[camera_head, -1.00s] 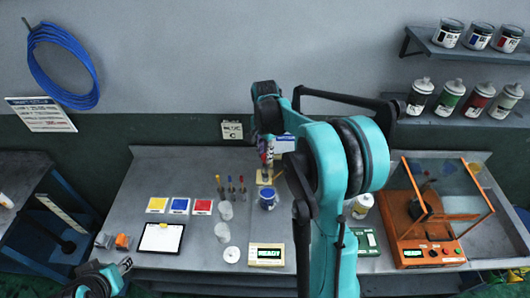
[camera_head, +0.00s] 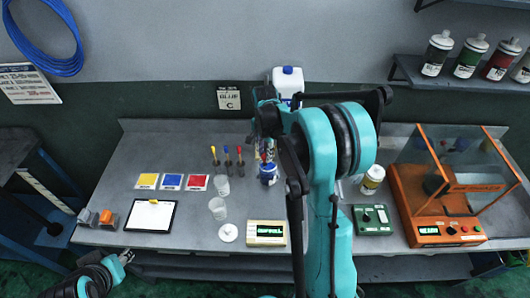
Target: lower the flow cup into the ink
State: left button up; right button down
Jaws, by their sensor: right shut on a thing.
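The ink tin (camera_head: 268,179), white with a blue label, stands on the bench near the middle. My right gripper (camera_head: 265,155) is directly above it, pointing down, close to the tin's mouth. It is shut on the flow cup, which is too small and covered to make out clearly. I cannot tell whether the cup touches the ink. My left gripper (camera_head: 126,257) is at the lower left, in front of the bench and far from the tin. Its finger opening is too small to judge.
A timer display (camera_head: 266,233) is in front.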

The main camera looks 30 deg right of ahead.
jog(key=shift+f, duration=0.2)
jog(key=c, duration=1.3)
grip_release()
notch_tip(320, 180, up, 12)
